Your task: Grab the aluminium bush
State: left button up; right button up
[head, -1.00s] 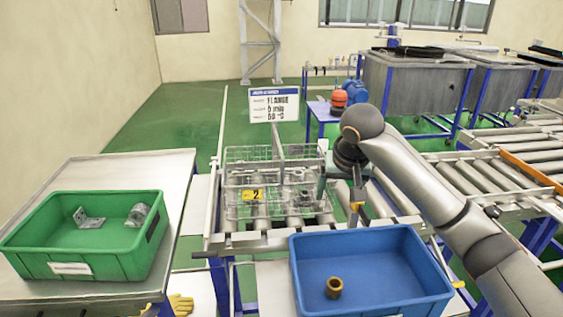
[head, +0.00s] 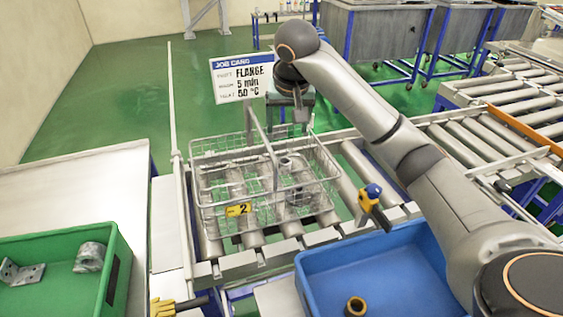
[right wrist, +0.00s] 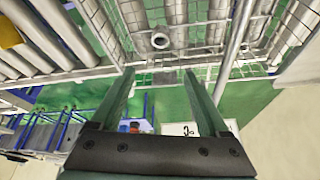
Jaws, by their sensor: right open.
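A grey metal ring-shaped part (head: 292,166) lies inside the wire basket (head: 250,222); its open bore shows in the right wrist view (right wrist: 160,40). A grey cylindrical part (head: 90,257) lies in the green bin (head: 118,285) beside an angled bracket. I cannot tell for certain which grey part is the aluminium bush. My right gripper (head: 301,112) is above the basket's back right side, pointing down. In the right wrist view its jaws (right wrist: 158,76) are open and empty, with the ring part beyond the fingertips.
The basket stands on rollers, with a tall handle (head: 262,135) rising over its middle. A job card (head: 241,78) stands behind it. A blue bin (head: 400,265) at front right holds a bronze bush (head: 356,306). A yellow-and-blue fitting (head: 370,197) sits right of the basket.

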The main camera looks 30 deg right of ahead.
send_over(285, 162)
jog(key=s+a, duration=0.1)
jog(key=s, duration=0.1)
jog(key=f, duration=0.7)
jog(key=shift+s+f, duration=0.2)
jog(key=shift+x, duration=3)
jog(key=shift+c, duration=0.2)
grip_shut()
